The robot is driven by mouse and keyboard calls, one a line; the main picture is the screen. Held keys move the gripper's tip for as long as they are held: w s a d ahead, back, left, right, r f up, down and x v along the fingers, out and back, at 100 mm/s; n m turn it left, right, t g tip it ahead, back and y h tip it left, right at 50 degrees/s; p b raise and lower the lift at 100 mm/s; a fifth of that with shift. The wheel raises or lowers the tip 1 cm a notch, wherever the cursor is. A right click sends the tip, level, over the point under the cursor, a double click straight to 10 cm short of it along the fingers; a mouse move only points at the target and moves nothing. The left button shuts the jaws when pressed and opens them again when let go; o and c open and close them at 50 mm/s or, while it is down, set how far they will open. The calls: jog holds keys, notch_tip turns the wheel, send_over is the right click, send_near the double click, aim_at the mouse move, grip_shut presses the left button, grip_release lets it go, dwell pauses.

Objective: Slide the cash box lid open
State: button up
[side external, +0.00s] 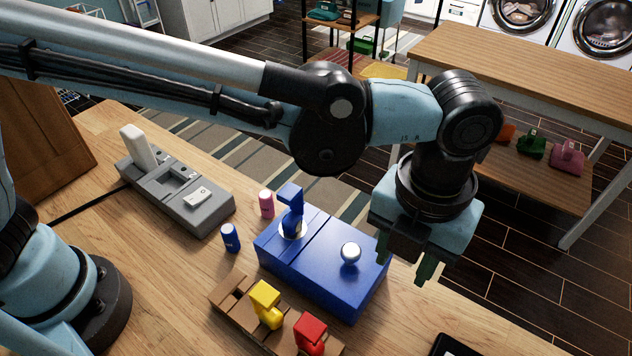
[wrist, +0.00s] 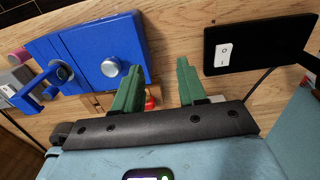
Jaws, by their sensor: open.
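The blue cash box (side external: 315,280) sits on the wooden worktable, with a round silver knob (side external: 351,253) on its top panel and a blue upright bent piece (side external: 291,208) in a round fitting. A seam crosses the top between them; I see no gap. In the wrist view the box (wrist: 90,50) is at the upper left, with its knob (wrist: 111,67) facing the camera. My gripper (side external: 408,260) is above and to the right of the box. In the wrist view its green fingers (wrist: 158,70) are apart with nothing between them, to the right of the knob.
A wooden rack (side external: 237,292) with yellow (side external: 265,303) and red (side external: 311,334) pieces stands in front of the box. Blue (side external: 230,238) and pink (side external: 267,204) small cylinders stand left of it. A grey device (side external: 180,190) lies farther left. A black switch panel (wrist: 258,45) is at the right.

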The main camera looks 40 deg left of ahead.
aim_at(351, 249)
jog(key=a, duration=0.6)
jog(key=shift+a, duration=0.2)
jog(key=shift+a+f, duration=0.3)
jog(key=shift+f, duration=1.2)
grip_shut()
